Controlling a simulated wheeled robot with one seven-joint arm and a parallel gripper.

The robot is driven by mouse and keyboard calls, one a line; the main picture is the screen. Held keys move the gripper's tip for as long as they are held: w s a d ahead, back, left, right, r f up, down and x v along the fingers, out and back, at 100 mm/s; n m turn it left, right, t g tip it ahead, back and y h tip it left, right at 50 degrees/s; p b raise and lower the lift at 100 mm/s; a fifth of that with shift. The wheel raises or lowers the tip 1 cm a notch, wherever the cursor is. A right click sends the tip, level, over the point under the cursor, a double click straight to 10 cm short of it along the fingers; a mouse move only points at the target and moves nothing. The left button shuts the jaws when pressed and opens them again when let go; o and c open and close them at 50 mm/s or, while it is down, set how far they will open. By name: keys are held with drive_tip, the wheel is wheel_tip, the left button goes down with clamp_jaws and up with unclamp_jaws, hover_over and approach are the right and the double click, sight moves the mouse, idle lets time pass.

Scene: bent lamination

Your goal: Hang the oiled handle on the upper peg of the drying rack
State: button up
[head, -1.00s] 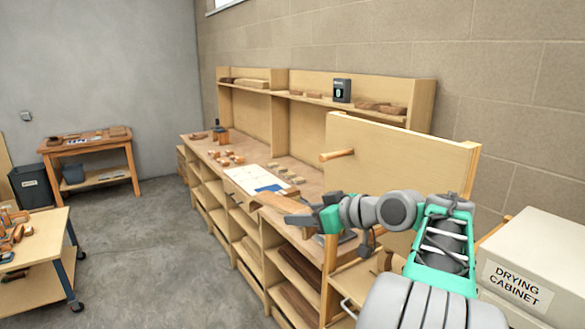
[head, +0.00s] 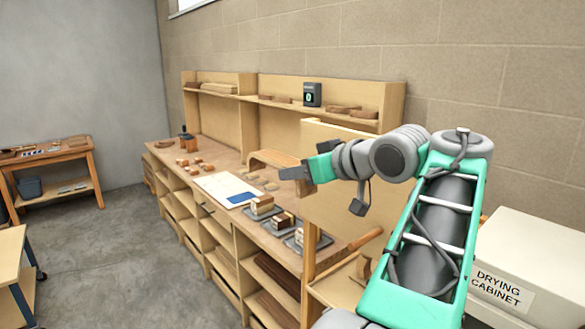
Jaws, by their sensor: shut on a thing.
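My gripper (head: 294,173) is shut on the handle (head: 266,156), a pale brown curved strip of bent wood that sticks out to the left of the fingers. The drying rack (head: 318,130) is an upright pale wooden board to the right, largely covered by my arm. A lower round peg (head: 366,239) juts out toward the left below my arm. I cannot tell how far the handle is from the upper peg.
A long workbench (head: 160,152) with shelves runs along the wall, bearing small wood blocks, a white and blue sheet (head: 228,188) and dark trays (head: 262,214). The white drying cabinet (head: 530,255) stands at the right. Open floor (head: 120,235) lies at the left.

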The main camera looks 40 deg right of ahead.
drive_tip(key=d+f+p, duration=0.1)
drive_tip(key=d+p, duration=0.3)
drive_tip(key=d, duration=0.6)
drive_tip(key=shift+w+f, duration=0.15)
drive_tip(key=shift+f, duration=0.15)
idle(1.0)
drive_tip(key=o, duration=1.5)
drive_tip(key=shift+f, duration=0.1)
drive_tip(key=shift+c, duration=0.2)
drive_tip(key=o, duration=0.4)
drive_tip(key=shift+c, duration=0.3)
drive_tip(key=shift+r, duration=0.25)
